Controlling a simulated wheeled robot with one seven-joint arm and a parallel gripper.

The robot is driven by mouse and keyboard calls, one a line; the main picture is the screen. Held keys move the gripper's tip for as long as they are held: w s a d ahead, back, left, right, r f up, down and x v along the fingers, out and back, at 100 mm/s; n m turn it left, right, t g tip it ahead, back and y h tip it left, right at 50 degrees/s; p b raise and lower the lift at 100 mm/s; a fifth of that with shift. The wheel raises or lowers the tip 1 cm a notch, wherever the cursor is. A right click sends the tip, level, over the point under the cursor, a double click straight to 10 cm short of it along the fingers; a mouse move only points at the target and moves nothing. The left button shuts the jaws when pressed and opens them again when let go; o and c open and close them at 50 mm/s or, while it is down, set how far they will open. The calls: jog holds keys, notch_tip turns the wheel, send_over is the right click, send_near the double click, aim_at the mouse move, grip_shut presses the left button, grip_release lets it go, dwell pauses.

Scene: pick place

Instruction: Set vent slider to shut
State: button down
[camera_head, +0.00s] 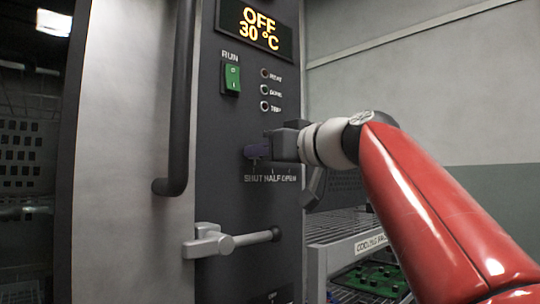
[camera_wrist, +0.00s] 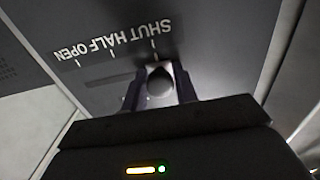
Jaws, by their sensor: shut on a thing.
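The vent slider's dark round knob (camera_wrist: 160,82) sits between my gripper's (camera_wrist: 159,90) two fingers in the wrist view. It lines up with the mark at the word SHUT. The empty slot (camera_wrist: 108,84) runs from it toward HALF and OPEN. In the head view my gripper (camera_head: 258,150) reaches the dark panel from the right, just above the SHUT end of the printed scale (camera_head: 270,178). The fingers are closed on the knob and hide it in that view.
A long vertical door handle (camera_head: 180,110) stands left of my gripper, and a grey latch lever (camera_head: 235,240) sticks out below. The green RUN switch (camera_head: 232,79) and the display (camera_head: 257,28) reading OFF, 30 °C are above. A rack (camera_head: 345,235) stands at lower right.

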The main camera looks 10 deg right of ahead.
jog(key=c, duration=1.2)
grip_release()
jog(key=shift+s+a, duration=0.2)
jog(key=shift+a, duration=0.05)
jog(key=shift+o, duration=0.2)
jog(key=shift+d, duration=0.1)
jog(key=b+v, duration=0.1)
jog(key=v, duration=0.6)
jog(key=shift+s, duration=0.3)
jog(key=shift+d, duration=0.2)
